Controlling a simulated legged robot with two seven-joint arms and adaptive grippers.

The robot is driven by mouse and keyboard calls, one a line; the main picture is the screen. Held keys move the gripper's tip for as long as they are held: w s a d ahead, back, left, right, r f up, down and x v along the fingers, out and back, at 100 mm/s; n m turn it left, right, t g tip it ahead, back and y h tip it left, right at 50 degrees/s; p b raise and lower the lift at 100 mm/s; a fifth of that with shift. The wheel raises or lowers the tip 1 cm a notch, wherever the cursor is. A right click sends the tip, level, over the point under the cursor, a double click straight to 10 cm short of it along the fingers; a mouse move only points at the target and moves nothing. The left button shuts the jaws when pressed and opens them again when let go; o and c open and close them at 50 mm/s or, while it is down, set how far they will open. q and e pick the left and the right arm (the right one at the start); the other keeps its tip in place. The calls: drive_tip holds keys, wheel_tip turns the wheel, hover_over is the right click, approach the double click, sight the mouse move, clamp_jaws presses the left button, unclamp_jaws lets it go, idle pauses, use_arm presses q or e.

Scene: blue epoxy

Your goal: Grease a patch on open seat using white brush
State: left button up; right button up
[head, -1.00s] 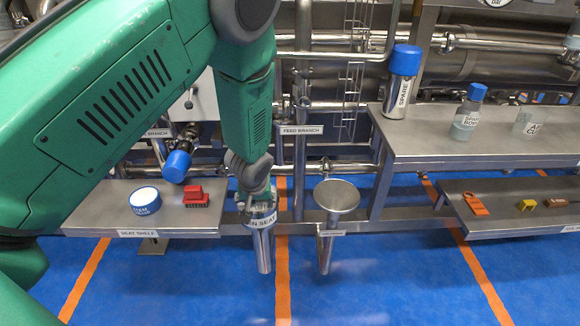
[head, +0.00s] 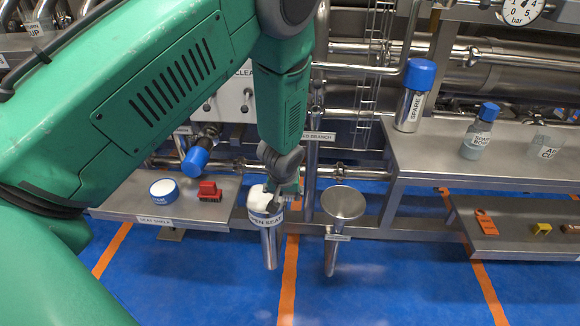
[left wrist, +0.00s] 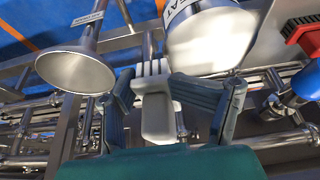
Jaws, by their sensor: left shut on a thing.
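The open seat (head: 268,240) is an upright steel tube with a wider labelled top. Its top looks white in the head view, but I cannot tell whether that is grease. My left gripper (head: 281,193) is at the right side of the seat's top and partly covers it. In the left wrist view the gripper (left wrist: 158,98) is shut on the white brush (left wrist: 157,115), with its pale bristles pointing up in the picture. The seat (left wrist: 210,40) is just beyond the bristles there. I cannot tell whether they touch. The right gripper is out of view.
A steel funnel (head: 343,203) stands just right of the seat. The seat shelf (head: 130,205) at left holds a blue-and-white tin (head: 163,188) and a red brush (head: 209,191). Steel shelves at right hold a spare canister (head: 412,100) and bottles. Pipes run behind.

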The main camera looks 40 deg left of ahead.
sight(290, 194)
use_arm(q)
drive_tip(key=shift+w+r+p, duration=0.1)
drive_tip(key=shift+r+p, duration=0.2)
drive_tip(key=shift+r, duration=0.3)
drive_tip(key=shift+d+r+p, duration=0.3)
drive_tip(key=shift+r+p, duration=0.3)
drive_tip(key=shift+r, duration=0.2)
drive_tip(key=shift+d+r+p, duration=0.3)
drive_tip(key=shift+r+p, duration=0.25)
drive_tip(key=shift+r, duration=0.2)
drive_tip(key=shift+a+f, duration=0.25)
drive_tip(key=shift+a, duration=0.25)
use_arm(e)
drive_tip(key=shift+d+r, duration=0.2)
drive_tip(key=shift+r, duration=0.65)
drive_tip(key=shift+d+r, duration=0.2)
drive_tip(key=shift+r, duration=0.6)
use_arm(q)
drive_tip(key=shift+d, duration=0.15)
